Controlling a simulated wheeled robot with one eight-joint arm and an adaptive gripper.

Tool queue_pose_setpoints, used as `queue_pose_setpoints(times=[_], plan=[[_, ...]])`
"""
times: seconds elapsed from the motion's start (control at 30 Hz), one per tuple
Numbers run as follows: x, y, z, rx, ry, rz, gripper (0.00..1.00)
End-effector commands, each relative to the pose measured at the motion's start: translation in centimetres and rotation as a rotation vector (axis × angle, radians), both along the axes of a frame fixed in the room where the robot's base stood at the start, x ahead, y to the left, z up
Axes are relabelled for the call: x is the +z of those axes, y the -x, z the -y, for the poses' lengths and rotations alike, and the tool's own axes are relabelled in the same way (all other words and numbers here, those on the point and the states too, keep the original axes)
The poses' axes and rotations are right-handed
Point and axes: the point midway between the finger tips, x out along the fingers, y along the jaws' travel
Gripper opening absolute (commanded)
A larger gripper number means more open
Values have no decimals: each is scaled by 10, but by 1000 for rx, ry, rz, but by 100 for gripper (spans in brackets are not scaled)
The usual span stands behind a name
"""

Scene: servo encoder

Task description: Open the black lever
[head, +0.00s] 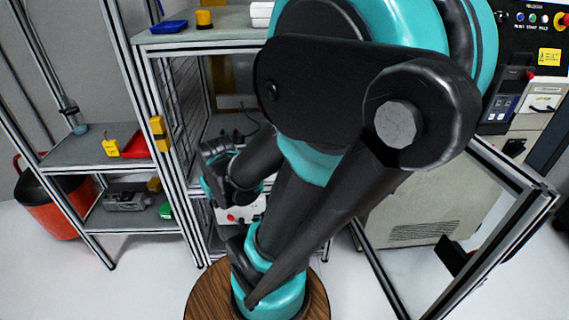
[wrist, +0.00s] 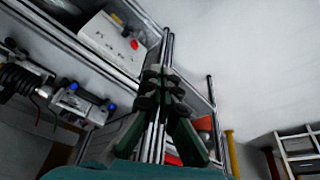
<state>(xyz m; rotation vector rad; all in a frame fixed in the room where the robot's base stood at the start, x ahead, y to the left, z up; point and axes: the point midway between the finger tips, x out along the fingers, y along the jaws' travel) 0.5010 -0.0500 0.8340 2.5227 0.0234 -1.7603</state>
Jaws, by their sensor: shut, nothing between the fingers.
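My gripper (wrist: 165,72) rises in the middle of the wrist view, with its dark fingers together and nothing visible between them. In the head view my arm covers much of the middle, and the fingertips cannot be made out. I cannot pick out the black lever with certainty. A dark angled piece (head: 458,262) shows by the metal frame at the right of the head view, but I cannot tell whether it is a lever. A white box with a red button (wrist: 110,42) is at upper left of the wrist view, apart from the fingers.
A metal-framed shelf (head: 85,150) stands at left with a red tray (head: 136,145) and small parts. An orange bucket (head: 48,205) is beside it. A machine with a control panel (head: 520,75) stands at right. A device with blue caps (wrist: 80,100) is left of my fingers.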

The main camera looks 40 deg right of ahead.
Motion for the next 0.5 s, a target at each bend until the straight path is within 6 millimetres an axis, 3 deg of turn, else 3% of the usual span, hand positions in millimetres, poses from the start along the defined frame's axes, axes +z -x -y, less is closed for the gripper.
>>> queue_pose_setpoints(times=[0.17,0.5], plan=[[12,-44,36,160,153,-77,0],[14,-135,137,560,440,-350,0]])
